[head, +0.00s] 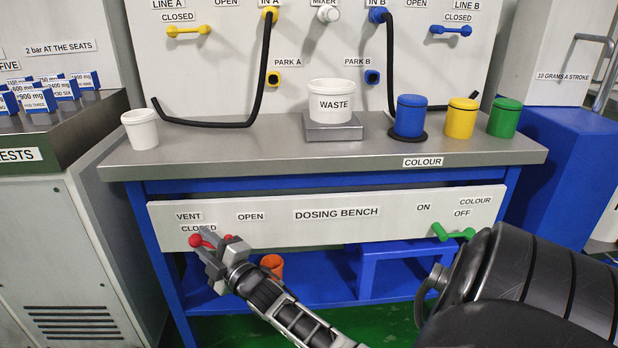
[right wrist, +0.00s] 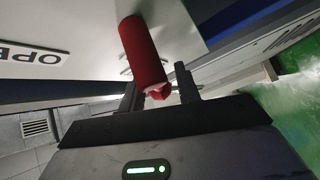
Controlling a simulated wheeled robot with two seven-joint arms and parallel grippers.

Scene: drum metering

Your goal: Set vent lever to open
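The red vent lever (head: 197,240) is on the white front panel, at its left end just below the CLOSED label. It lies roughly level, and my gripper hides part of it. My right gripper (head: 212,254) is at the lever. In the right wrist view, the lever's thick red grip (right wrist: 143,48) extends up from between the two dark fingers of the gripper (right wrist: 157,90). The fingers stand apart, with gaps beside the red part, and do not look clamped on it. My left gripper is not in view.
The OPEN label (head: 250,217) is right of VENT. A green colour lever (head: 452,233) sits at the panel's right end. An orange cup (head: 272,264) stands below the panel. The bench top (head: 250,150) above carries a waste tub (head: 334,116) and coloured drums. My dark arm fills the lower right.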

